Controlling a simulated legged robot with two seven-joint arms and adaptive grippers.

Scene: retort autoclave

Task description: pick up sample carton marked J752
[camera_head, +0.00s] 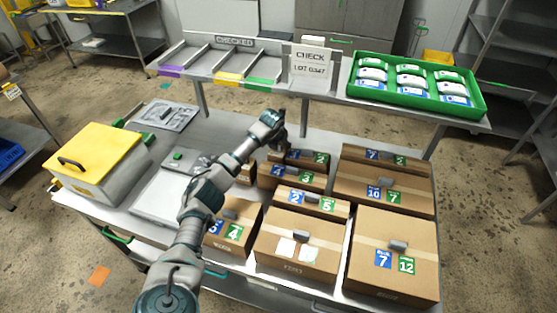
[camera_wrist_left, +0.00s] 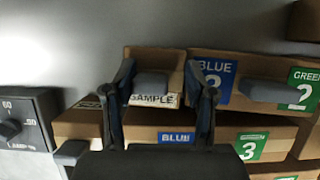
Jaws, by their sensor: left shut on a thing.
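My left gripper (camera_head: 276,128) reaches over the back of the carton stack from the left. In the left wrist view its two dark fingers (camera_wrist_left: 163,88) are shut on the grey grip of a small brown carton with a white label reading SAMPLE (camera_wrist_left: 152,99). The fingers cover parts of the carton's front. I cannot read J752 on it. In the head view the gripper and arm hide most of that spot. The carton appears upright, level with its neighbour; I cannot tell whether it is lifted. My right gripper is not in view.
A carton with blue and green labels (camera_wrist_left: 262,82) stands right beside the sample carton. More cartons (camera_head: 395,255) fill the table's right. A green tray (camera_head: 478,103) and divided rack (camera_head: 200,70) are on the shelf above. A yellow-lidded box (camera_head: 97,158) stands left.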

